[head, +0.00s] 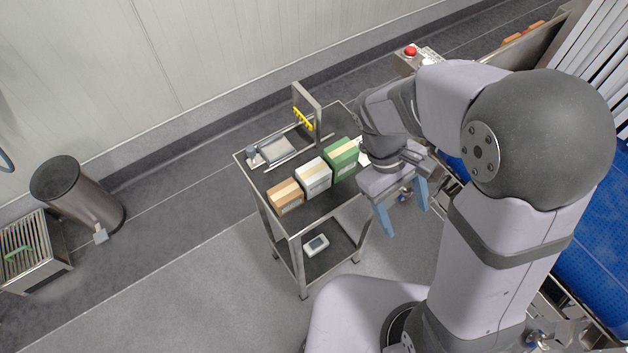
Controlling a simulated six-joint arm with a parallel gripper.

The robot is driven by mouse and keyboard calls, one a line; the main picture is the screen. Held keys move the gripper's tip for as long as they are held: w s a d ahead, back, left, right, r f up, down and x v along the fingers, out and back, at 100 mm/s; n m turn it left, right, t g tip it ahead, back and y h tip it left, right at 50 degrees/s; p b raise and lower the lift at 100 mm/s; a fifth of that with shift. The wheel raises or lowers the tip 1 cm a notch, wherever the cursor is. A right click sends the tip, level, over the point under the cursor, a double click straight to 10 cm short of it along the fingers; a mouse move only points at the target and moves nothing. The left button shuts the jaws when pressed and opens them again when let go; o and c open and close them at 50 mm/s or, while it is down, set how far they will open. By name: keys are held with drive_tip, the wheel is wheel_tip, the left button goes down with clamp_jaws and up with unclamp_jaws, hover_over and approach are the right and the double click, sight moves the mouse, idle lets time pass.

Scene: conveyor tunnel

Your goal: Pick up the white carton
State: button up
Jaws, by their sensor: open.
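The white carton (313,178) stands on the dark top of a small metal cart (327,205), in the middle of a row. A brown carton (286,197) is close on its left and a green carton (342,159) close on its right. A pale tape strip runs over the white carton's top. My gripper (405,222) is to the right of and nearer than the row, beyond the cart's right side in the picture. Its two blue fingers are apart with nothing between them. Part of the cart's right end is hidden behind my arm.
At the cart's back are a flat scale-like tray (277,150) and an upright metal post (306,104) with yellow hooks. A device (316,244) lies on the lower shelf. A red button box (411,52) and a blue conveyor belt (592,245) are on the right. Open floor lies left of the cart.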

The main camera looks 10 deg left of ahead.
sight(278, 197)
drive_tip(key=w+a+f+n+t+h+b, duration=0.1)
drive_tip(key=w+a+n+t+h+b, duration=0.2)
drive_tip(key=a+n, duration=0.35)
drive_tip(key=w+a+f+n+t+h+b, duration=0.1)
drive_tip(key=w+a+n+t+h, duration=0.35)
drive_tip(key=a, duration=0.35)
drive_tip(key=s+a+n+t, duration=0.1)
drive_tip(key=a, duration=0.2)
drive_tip(key=s+a+n+t+h+b, duration=0.1)
drive_tip(key=a+n+t, duration=0.1)
drive_tip(key=a, duration=0.1)
drive_tip(key=s+a+f+n+t, duration=0.1)
drive_tip(key=a+t, duration=0.1)
drive_tip(key=a, duration=0.2)
drive_tip(key=shift+s+n+t, duration=0.1)
drive_tip(key=shift+n+t, duration=0.15)
drive_tip(key=shift+n, duration=0.05)
drive_tip(key=a+n, duration=0.1)
drive_tip(key=s+a+f+t, duration=0.1)
drive_tip(key=a+f+n+t, duration=0.1)
drive_tip(key=shift+s+f+n, duration=0.25)
drive_tip(key=shift+n, duration=0.05)
drive_tip(key=shift+s+a+f, duration=0.1)
drive_tip(key=shift+s+f, duration=0.05)
drive_tip(key=shift+f, duration=0.15)
drive_tip(key=shift+p+x, duration=0.45)
drive_tip(key=shift+x, duration=0.7)
